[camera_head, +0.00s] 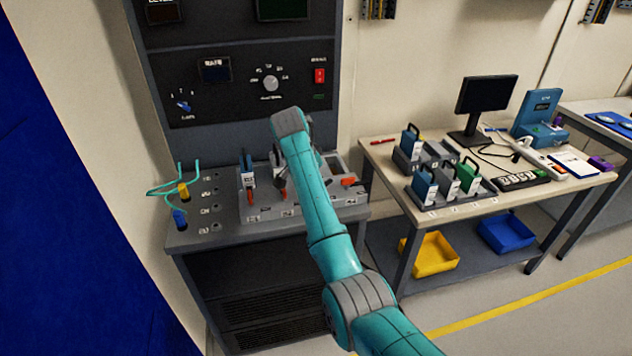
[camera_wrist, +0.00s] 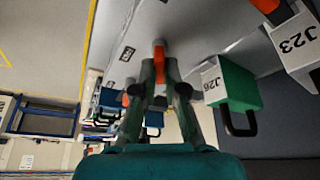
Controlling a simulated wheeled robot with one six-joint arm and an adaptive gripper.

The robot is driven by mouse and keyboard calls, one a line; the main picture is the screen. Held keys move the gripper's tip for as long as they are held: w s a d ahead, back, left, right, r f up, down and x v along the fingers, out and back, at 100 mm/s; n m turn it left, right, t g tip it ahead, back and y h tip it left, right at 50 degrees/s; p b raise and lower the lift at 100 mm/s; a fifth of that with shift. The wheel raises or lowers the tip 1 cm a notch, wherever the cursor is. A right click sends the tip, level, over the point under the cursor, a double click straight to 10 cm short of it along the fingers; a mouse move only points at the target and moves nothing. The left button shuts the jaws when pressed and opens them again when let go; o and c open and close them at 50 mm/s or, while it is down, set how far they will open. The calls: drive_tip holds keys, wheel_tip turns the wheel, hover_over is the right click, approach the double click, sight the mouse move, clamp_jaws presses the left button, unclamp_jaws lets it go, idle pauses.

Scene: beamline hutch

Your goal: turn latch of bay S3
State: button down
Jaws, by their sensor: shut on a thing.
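The bay rack (camera_head: 262,211) is a grey block on the console shelf, with several orange latches along its front. My gripper (camera_wrist: 159,68) is shut on an orange latch (camera_wrist: 158,46) on the grey rack face in the wrist view. The small bay label beside this latch is too blurred to read surely. A green module marked J26 (camera_wrist: 238,86) stands next to the gripper, apart from it. In the head view my arm covers part of the rack, and the gripped latch's exact angle is hard to tell.
A module marked J23 (camera_wrist: 296,40) is close by in the wrist view. Cables with yellow and blue plugs (camera_head: 180,216) lie left. A bench (camera_head: 385,155) stands right.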

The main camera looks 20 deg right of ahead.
drive_tip(key=m+g, duration=0.1)
drive_tip(key=m, duration=0.2)
drive_tip(key=m+g+h, duration=0.1)
drive_tip(key=m, duration=0.2)
drive_tip(key=shift+w, duration=0.15)
idle(0.4)
drive_tip(key=c, duration=1.2)
unclamp_jaws()
drive_tip(key=shift+c, duration=0.2)
drive_tip(key=shift+a+r, duration=0.1)
drive_tip(key=v, duration=0.7)
drive_tip(key=shift+r, duration=0.1)
